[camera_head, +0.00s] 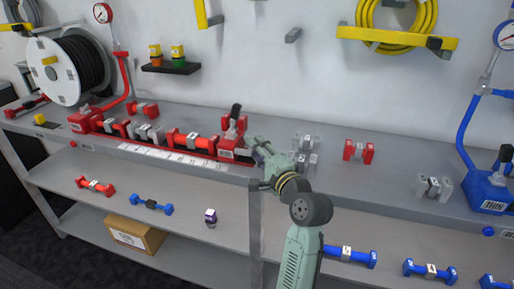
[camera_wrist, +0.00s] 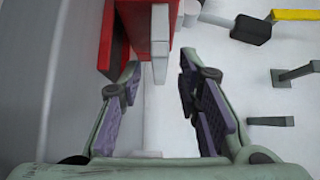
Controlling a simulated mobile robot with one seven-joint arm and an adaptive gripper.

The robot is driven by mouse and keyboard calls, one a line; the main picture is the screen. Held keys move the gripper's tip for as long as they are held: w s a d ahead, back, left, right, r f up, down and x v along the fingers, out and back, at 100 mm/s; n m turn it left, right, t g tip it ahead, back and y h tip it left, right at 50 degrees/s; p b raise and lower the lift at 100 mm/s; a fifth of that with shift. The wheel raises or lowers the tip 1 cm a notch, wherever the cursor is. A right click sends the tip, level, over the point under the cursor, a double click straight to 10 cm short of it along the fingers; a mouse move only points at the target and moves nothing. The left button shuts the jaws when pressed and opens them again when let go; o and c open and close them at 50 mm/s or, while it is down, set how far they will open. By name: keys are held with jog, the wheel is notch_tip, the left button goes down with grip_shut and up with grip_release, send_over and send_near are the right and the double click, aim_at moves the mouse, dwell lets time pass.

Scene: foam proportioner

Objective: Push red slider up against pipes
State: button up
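The red slider (camera_head: 234,146), a red block with a grey part and a dark-handled lever on top, sits at the right end of the red rail on the bench. Red and grey pipe pieces (camera_head: 184,140) lie in a row on the rail to its left. My gripper (camera_head: 259,157) is just right of the slider, at the bench's front edge. In the wrist view my gripper (camera_wrist: 158,95) has its purple-padded fingers apart, with nothing between them. A red block with a grey part (camera_wrist: 160,45) shows beyond the fingertips; I cannot tell whether they touch.
Grey connectors (camera_head: 306,150) and a red connector (camera_head: 358,151) stand on the bench to the right, with a blue unit (camera_head: 486,190) at the far right. A lower shelf (camera_head: 115,208) holds dumbbell-shaped pieces.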

jog(key=shift+w+a, duration=0.1)
jog(key=shift+w, duration=0.1)
grip_shut()
dwell(0.3)
dwell(0.5)
